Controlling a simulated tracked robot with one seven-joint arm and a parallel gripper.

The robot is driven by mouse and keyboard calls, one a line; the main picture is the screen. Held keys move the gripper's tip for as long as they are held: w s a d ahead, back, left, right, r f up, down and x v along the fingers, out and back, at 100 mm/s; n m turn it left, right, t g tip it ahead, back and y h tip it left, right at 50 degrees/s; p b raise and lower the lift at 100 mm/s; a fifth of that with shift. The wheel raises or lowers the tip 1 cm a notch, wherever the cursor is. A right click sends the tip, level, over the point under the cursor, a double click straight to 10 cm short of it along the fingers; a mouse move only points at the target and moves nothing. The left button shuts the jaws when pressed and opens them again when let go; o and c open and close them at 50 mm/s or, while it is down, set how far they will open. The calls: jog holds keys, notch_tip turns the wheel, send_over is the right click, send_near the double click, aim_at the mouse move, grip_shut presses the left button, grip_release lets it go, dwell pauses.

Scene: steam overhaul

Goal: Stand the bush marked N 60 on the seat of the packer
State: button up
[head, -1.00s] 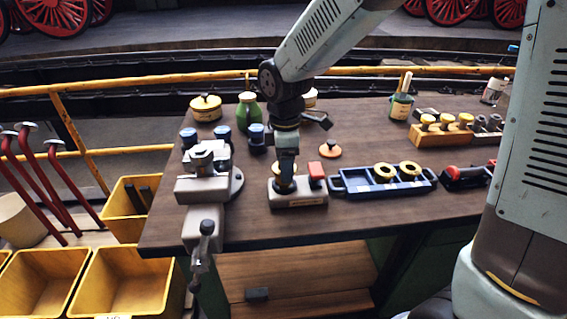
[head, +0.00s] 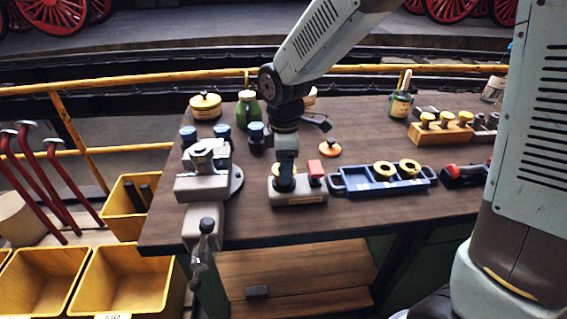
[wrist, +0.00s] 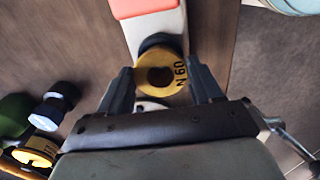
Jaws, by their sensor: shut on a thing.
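The bush marked N 60 (wrist: 180,82) is a yellow ring with a dark hole, held between the two fingers of my gripper (wrist: 163,80) in the wrist view. The packer (head: 312,197) is a pale grey block with a red piece on its right end, near the bench's front edge. It also shows in the wrist view (wrist: 150,28), with a dark round part directly behind the bush. In the head view my gripper (head: 285,180) is low over the packer's left end and mostly hides the bush. I cannot tell whether the bush touches the seat.
A blue tray (head: 349,189) with two yellow rings stands right of the packer. A grey vice (head: 203,185) stands to its left. An orange disc (head: 330,149), a green bottle (head: 247,108) and dark-blue-topped pots are behind. A wooden block (head: 428,136) holds yellow-topped pieces.

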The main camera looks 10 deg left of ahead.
jog(key=shift+f, duration=0.45)
dwell(0.4)
jog(key=o, duration=1.3)
jog(key=shift+o, duration=0.2)
notch_tip(320, 180, up, 9)
dwell(0.5)
jog(key=s+d+r+m+t, duration=0.1)
jog(key=d+r+m, duration=0.35)
jog(key=d, duration=0.45)
jog(key=s+d+r+m+t, duration=0.1)
jog(key=d+r+m+t, duration=0.1)
jog(key=d+r+m, duration=0.5)
jog(key=s+d+m+t, duration=0.2)
jog(key=s+d+m, duration=0.7)
jog(key=d, duration=0.5)
jog(key=shift+f+t, duration=0.3)
jog(key=shift+f, duration=0.05)
